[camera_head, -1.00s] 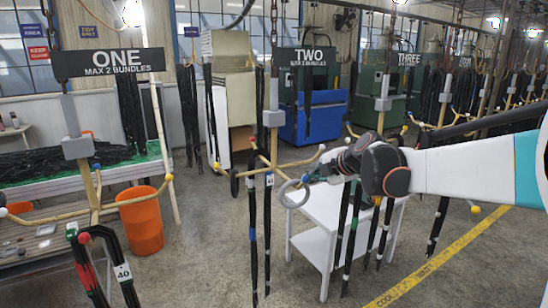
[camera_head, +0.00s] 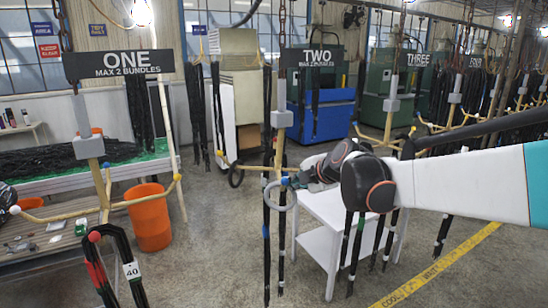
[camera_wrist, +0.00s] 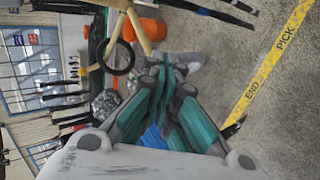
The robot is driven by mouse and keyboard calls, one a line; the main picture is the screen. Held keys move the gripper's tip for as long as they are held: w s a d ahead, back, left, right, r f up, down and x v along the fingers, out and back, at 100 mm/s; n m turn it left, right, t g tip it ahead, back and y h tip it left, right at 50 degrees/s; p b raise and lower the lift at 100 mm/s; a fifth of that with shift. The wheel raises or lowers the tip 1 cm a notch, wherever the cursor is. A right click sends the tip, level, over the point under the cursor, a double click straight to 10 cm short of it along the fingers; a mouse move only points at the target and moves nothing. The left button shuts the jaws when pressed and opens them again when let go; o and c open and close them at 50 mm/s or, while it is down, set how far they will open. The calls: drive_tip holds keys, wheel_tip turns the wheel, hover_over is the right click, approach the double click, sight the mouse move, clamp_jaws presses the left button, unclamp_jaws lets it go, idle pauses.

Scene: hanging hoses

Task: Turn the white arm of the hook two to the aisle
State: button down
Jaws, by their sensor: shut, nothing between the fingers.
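The hook two (camera_head: 282,118) hangs by a chain beside the TWO sign (camera_head: 310,58). A grey ring (camera_head: 293,194) shows low at the hook; a dark ring (camera_wrist: 118,57) shows by yellow arms in the wrist view. My arm hides the hook's right side.
Hook one (camera_head: 90,148) with a bundle tagged 40 (camera_head: 131,270) hangs at the left, hook three (camera_head: 392,104) behind my arm. A white table (camera_head: 318,240) stands just behind. An orange bin (camera_head: 149,228) is left.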

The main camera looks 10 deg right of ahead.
drive_tip(key=shift+w+a, duration=0.2)
drive_tip(key=shift+a, duration=2.3)
drive_tip(key=shift+w+a+b, duration=0.9)
drive_tip(key=shift+w+a, duration=1.95)
drive_tip(key=shift+a, duration=2.05)
drive_tip(key=shift+s+d+r+p, duration=0.95)
drive_tip(key=shift+d+r+p, duration=1.4)
drive_tip(key=shift+r, duration=2.15)
drive_tip(key=p, duration=0.2)
approach(283, 182)
drive_tip(key=a, duration=0.1)
drive_tip(key=w+a+r, duration=0.1)
drive_tip(key=a, duration=0.1)
drive_tip(key=w+a, duration=0.1)
drive_tip(key=a, duration=0.1)
drive_tip(key=shift+a+r, duration=0.15)
drive_tip(key=shift+r, duration=0.2)
drive_tip(key=shift+f, duration=0.1)
